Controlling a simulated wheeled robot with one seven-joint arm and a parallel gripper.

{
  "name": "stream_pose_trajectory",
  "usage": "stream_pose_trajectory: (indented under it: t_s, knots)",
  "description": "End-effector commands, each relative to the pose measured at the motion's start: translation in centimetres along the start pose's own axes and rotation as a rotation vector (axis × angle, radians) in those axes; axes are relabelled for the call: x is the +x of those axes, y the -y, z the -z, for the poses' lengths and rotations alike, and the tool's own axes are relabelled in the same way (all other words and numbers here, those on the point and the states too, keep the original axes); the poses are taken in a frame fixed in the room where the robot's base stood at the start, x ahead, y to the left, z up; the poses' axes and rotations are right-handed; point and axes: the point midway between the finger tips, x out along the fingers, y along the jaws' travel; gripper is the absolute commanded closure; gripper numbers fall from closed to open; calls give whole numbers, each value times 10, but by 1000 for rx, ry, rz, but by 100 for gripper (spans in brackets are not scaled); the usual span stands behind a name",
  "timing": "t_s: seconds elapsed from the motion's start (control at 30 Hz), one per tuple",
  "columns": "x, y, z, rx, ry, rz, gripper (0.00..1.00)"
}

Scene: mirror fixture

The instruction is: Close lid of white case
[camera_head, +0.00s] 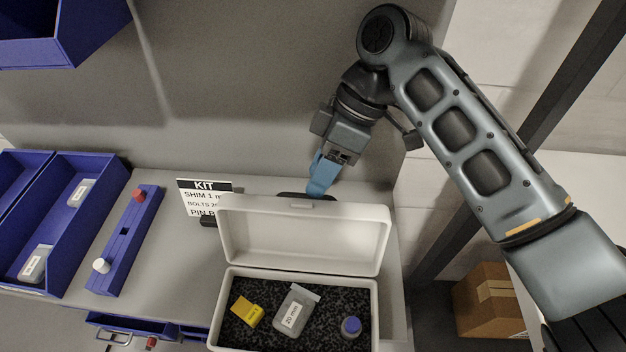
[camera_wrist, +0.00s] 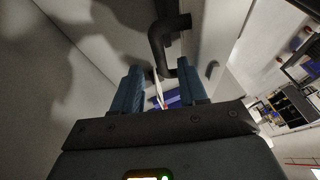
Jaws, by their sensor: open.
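The white case (camera_head: 372,312) stands open near the front of the bench. Its lid (camera_head: 300,240) is raised at the back edge, with the inner side facing the head camera. In the case, on dark foam, lie a yellow box (camera_head: 247,311), a clear packet labelled 20 mm (camera_head: 295,310) and a small blue-capped container (camera_head: 350,327). My gripper (camera_head: 321,178) has blue fingers and is behind and above the lid's top edge, apart from it as far as I can tell. In the wrist view, the gripper (camera_wrist: 160,88) shows its fingers spread, with a thin pale edge seen between them.
A KIT card (camera_head: 205,198) stands left of the lid. A dark object (camera_head: 304,196) shows just behind the lid's top edge. A blue rack (camera_head: 125,238) and blue bins (camera_head: 66,222) are at left. A cardboard box (camera_head: 488,300) is at lower right.

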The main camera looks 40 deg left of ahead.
Motion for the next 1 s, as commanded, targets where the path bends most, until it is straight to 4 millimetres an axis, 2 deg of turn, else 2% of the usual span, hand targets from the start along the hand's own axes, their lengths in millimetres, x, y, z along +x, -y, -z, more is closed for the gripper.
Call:
stream_pose_trajectory:
  t_s: [0.1,0.23,0.57,1.0]
  knots:
    - [16,0,0,2,0,1,58]
    - [27,0,0,2,-1,-1,58]
    - [32,0,0,2,-1,-1,58]
    - [31,0,0,1,-1,-1,99]
